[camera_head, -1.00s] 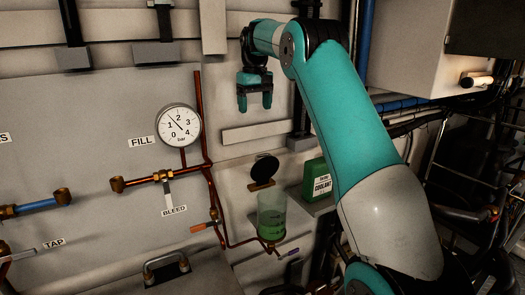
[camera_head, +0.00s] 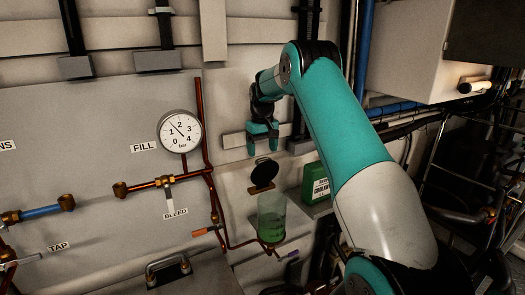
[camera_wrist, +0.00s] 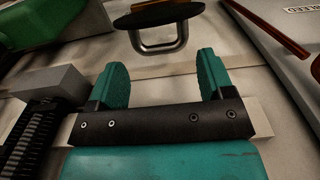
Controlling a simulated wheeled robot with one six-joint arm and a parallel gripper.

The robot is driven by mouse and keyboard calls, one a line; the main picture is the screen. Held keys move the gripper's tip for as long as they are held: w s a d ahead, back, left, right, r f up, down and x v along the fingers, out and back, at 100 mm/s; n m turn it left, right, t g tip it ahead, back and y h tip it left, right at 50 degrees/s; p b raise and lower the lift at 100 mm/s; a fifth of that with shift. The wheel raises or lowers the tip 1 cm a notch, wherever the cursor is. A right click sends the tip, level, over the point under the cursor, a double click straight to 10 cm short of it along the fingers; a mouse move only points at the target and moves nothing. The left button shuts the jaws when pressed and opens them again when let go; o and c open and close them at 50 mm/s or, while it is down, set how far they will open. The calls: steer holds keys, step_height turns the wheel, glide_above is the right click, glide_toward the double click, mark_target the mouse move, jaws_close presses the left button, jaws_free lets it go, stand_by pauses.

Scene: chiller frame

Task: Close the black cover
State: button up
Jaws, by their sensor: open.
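The black cover (camera_head: 264,173) is a round disc standing raised on its hinge behind the clear cup (camera_head: 271,217) of green liquid. In the wrist view the black cover (camera_wrist: 159,15) shows at the top, seen nearly edge-on, with a metal loop handle beneath it. The cup's mouth is uncovered. My gripper (camera_head: 263,152) is just above the cover in the head view, fingers pointing down. In the wrist view the two teal fingers of my gripper (camera_wrist: 165,75) are apart with nothing between them, and the cover lies beyond their tips.
A green coolant container (camera_head: 315,183) stands on a shelf right of the cup. A copper pipe (camera_head: 206,150), a pressure gauge (camera_head: 180,131) and an orange-handled valve (camera_head: 205,231) are to the left. A light rail (camera_head: 233,140) runs behind my gripper.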

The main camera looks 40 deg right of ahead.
mark_target(262, 172)
steer(key=shift+f, duration=1.35)
steer(key=c, duration=0.9)
steer(key=shift+c, duration=0.5)
